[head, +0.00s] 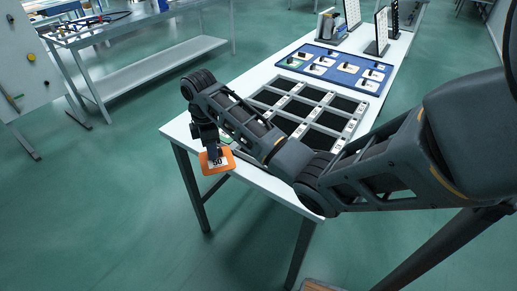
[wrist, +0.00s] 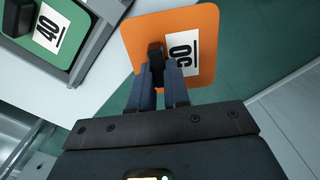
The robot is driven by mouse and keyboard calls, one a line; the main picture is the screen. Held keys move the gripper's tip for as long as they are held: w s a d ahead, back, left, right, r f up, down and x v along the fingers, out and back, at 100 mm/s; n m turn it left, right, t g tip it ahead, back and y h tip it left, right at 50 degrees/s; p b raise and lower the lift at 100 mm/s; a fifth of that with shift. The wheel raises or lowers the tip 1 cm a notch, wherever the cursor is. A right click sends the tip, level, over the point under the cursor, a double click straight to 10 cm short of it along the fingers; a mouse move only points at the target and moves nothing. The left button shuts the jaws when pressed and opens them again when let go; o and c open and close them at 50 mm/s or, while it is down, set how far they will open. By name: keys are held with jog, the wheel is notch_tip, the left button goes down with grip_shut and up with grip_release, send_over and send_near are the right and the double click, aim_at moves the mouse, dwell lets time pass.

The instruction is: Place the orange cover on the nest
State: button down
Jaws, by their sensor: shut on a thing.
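My gripper (head: 212,148) is shut on that handle and holds the cover by the table's near left edge. In the wrist view the fingers (wrist: 165,72) close around the handle. The nest frame (head: 353,123) is a grey grid with dark open compartments on the table. My arm hides part of it. Which compartment suits the orange cover is not visible.
A green cover (wrist: 50,42) labelled 40 sits in a frame corner beside the orange cover. A blue tray (head: 315,49) with several handled covers lies behind the grid. Upright panels (head: 382,30) stand farther back. The white table (head: 178,128) has a narrow bare strip at left.

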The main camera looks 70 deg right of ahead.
jog(key=s+d+r+n, duration=0.4)
jog(key=s+d, duration=0.3)
jog(key=d, duration=0.4)
jog(key=s+d+r+n, duration=0.3)
jog(key=s+d+r, duration=0.25)
jog(key=d, duration=0.55)
jog(key=w+a+f, duration=0.1)
jog(key=a+f, duration=0.1)
jog(key=a, duration=0.1)
jog(key=w+a+f, duration=0.1)
jog(key=a+f, duration=0.2)
jog(key=a, duration=0.1)
jog(key=w+a+f, duration=0.1)
jog(key=a+f, duration=0.1)
jog(key=a, duration=0.1)
jog(key=shift+a+f, duration=0.35)
jog(key=shift+a, duration=0.05)
jog(key=shift+w+f, duration=0.1)
jog(key=shift+f, duration=1.9)
jog(key=shift+f, duration=0.1)
jog(key=c, duration=1.1)
grip_release()
